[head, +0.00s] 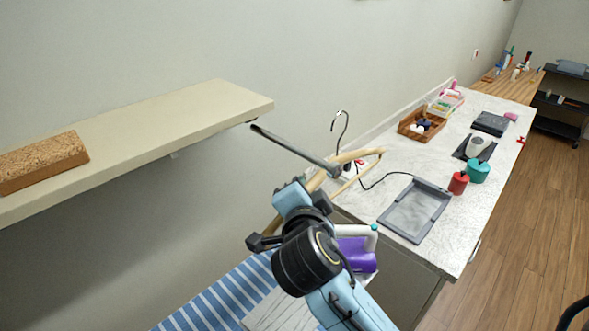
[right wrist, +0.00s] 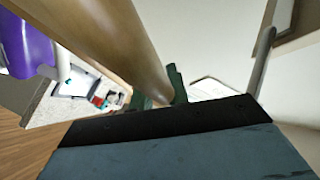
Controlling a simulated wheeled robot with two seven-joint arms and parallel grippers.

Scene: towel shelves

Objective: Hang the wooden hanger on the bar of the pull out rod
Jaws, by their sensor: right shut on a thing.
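The wooden hanger (head: 366,155) is in my right gripper (head: 318,186), its metal hook (head: 341,124) pointing up. In the right wrist view the hanger's wood (right wrist: 118,40) runs between the dark fingers of the right gripper (right wrist: 160,96), which are shut on it. The pull out rod (head: 290,148) is a grey bar under the shelf, slanting out toward the hanger. The rod also shows in the right wrist view (right wrist: 262,62). In the head view the hook appears above and beside the rod's outer end; I cannot tell whether they touch. My left gripper is not in view.
A beige shelf (head: 190,115) with a cork block (head: 42,160) juts from the wall at left. Below are a striped blue cloth (head: 215,305) and a purple bottle (head: 357,254). A counter (head: 395,168) at right holds a grey tray (head: 415,210), red and teal jars and a wooden box.

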